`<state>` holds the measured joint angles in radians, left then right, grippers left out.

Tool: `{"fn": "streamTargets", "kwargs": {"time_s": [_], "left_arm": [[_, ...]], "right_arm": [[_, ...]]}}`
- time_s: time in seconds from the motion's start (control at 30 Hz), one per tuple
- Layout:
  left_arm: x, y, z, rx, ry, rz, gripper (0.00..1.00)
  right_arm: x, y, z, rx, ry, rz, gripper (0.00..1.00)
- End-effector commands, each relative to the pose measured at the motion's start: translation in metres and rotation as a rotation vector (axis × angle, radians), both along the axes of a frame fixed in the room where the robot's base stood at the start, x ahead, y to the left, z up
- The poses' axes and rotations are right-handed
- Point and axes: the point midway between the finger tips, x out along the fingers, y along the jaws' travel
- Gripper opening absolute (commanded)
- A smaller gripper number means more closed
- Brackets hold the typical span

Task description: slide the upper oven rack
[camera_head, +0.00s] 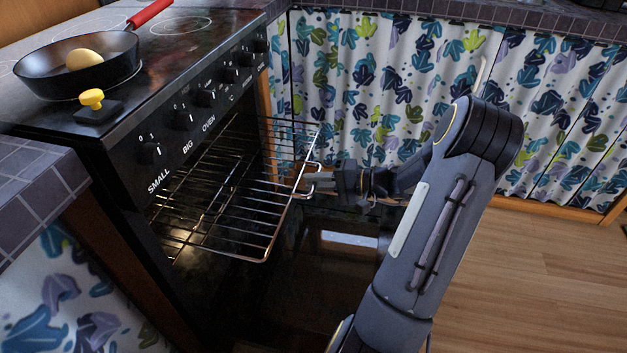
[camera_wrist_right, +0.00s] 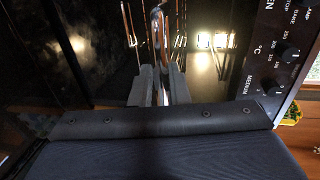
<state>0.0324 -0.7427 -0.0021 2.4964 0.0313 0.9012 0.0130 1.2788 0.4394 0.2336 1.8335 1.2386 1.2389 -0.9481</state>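The upper oven rack (camera_head: 222,233), a shiny wire grid, sticks partly out of the oven's front in the head view. My right gripper (camera_head: 308,180) is at the middle of the rack's front edge. In the right wrist view, the two fingers (camera_wrist_right: 164,86) sit close together on either side of the rack's front bar (camera_wrist_right: 158,35) and look shut on it. The finger contact is partly hidden. The black oven (camera_head: 150,190) is open, its inside dark. My left gripper is out of view.
The dark oven door (camera_head: 290,285) appears lowered below the rack. A black pan (camera_head: 75,78) with an egg (camera_head: 85,59) stands on the stovetop, near a yellow-topped object (camera_head: 95,104). Curtained cabinets (camera_head: 375,75) stand behind. Wooden floor (camera_head: 530,280) at right is clear.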

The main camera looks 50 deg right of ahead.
Motion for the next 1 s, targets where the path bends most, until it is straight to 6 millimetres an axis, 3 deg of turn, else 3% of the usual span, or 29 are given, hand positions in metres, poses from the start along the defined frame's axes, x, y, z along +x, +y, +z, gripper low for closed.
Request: {"fn": "streamTargets", "kwargs": {"time_s": [0.03, 0.1, 0.47, 0.8, 1.0], "left_arm": [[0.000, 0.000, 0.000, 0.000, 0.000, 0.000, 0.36], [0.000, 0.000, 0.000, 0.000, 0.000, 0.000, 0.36], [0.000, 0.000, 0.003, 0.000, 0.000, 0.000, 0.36], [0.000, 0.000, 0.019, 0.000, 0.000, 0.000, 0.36], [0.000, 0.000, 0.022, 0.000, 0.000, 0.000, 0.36]], "right_arm": [[-0.001, -0.002, -0.001, -0.001, 0.004, -0.005, 0.22], [-0.001, -0.001, -0.001, -0.001, 0.003, -0.005, 0.31], [-0.005, -0.004, 0.002, -0.001, 0.002, -0.006, 0.31], [-0.051, -0.032, 0.013, -0.001, 0.003, -0.009, 0.31], [-0.066, -0.040, 0.015, 0.000, 0.002, -0.006, 0.31]]}}
